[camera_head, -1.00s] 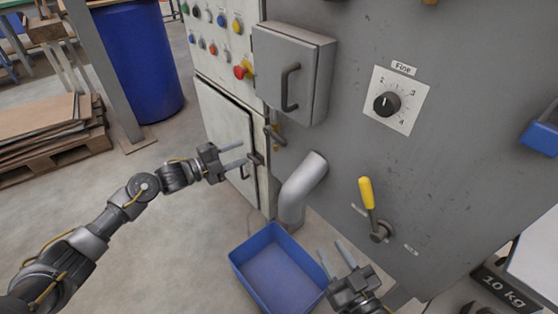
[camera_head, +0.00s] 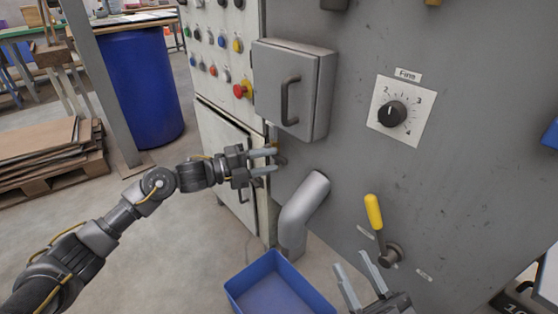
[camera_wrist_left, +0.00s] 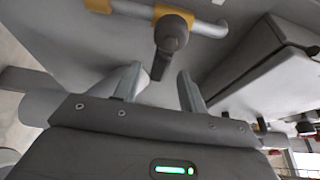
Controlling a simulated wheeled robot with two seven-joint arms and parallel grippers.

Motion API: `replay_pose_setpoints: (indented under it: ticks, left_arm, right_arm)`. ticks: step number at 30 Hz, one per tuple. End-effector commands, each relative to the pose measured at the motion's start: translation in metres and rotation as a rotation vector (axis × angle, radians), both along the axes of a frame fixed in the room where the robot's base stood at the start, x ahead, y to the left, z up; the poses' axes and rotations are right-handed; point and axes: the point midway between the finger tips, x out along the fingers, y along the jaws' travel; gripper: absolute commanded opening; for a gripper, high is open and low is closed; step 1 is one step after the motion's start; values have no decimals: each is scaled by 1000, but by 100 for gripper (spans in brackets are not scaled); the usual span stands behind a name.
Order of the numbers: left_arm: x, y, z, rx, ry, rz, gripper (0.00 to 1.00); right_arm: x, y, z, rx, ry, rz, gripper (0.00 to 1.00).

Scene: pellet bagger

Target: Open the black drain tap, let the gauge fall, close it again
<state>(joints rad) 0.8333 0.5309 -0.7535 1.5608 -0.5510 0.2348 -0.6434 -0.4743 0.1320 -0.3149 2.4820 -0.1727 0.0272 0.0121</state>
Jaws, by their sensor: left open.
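The black drain tap (camera_wrist_left: 168,40) shows in the left wrist view on a metal pipe (camera_wrist_left: 135,8) with yellow bands. Its dark handle hangs down toward the gap between my left gripper's fingers. My left gripper (camera_wrist_left: 158,84) is open, with one finger on each side of the handle's lower end; I cannot tell whether they touch it. In the head view my left gripper (camera_head: 272,161) reaches the machine's left corner and largely hides the tap. My right gripper (camera_head: 355,272) is open and empty at the bottom, below the yellow lever (camera_head: 373,211). I see no gauge.
A grey box with a handle (camera_head: 292,90) juts out just above my left gripper. A thick grey spout (camera_head: 303,212) comes out below it, over a blue bin (camera_head: 275,290). A dial (camera_head: 392,113) labelled Fine is on the panel. Open floor lies to the left.

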Motion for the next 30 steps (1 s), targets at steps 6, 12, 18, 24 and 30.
replay_pose_setpoints:
  ticks: [6,12,18,24,30]
  left_arm:
    - [11,-26,-1,0,1,0,42]
    - [14,-34,0,0,0,0,42]
    - [14,-33,0,1,0,0,42]
    - [14,-33,0,1,1,1,17]
    - [14,-33,0,1,1,1,0]
  right_arm:
    - [-1,-4,5,26,-47,-8,36]
    - [-1,-5,7,34,-60,-11,36]
    - [-1,-5,7,34,-61,-11,36]
    - [-1,-5,7,34,-60,-11,36]
    - [-1,-5,7,34,-60,-11,36]
